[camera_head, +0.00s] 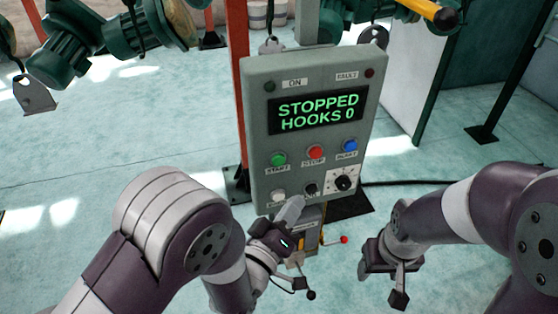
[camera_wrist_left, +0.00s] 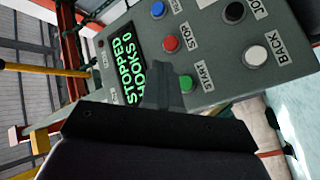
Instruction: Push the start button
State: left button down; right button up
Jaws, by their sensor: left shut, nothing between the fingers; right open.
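The green start button (camera_head: 278,159) is at the left of the middle button row on the grey control panel (camera_head: 255,110). It also shows in the left wrist view (camera_wrist_left: 185,83), beside my fingertips. My left gripper (camera_head: 296,204) is shut and empty, in front of the panel's lower edge and below the start button in the head view. In the left wrist view its fingers (camera_wrist_left: 162,88) point at the panel just beside the green button; I cannot tell the gap in depth. My right gripper (camera_head: 386,272) is open and empty, low and right of the panel.
The display (camera_head: 318,112) reads "STOPPED HOOKS 0". Close to start are a red stop button (camera_head: 316,152), a blue button (camera_head: 350,145), a white button (camera_head: 278,196), a black button (camera_head: 311,189) and a dial (camera_head: 343,181). A red post (camera_head: 238,60) stands behind the panel.

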aim_at(279, 160)
pick_arm(q)
jog(key=w+a, duration=0.2)
jog(key=w, duration=0.6)
jog(key=shift+w+a, duration=0.2)
jog(key=shift+a, duration=0.15)
jog(key=shift+w+b, duration=0.1)
jog(key=shift+b, duration=0.25)
dwell(1.4)
jog(key=shift+w+a, duration=0.15)
jog(key=shift+w, duration=0.15)
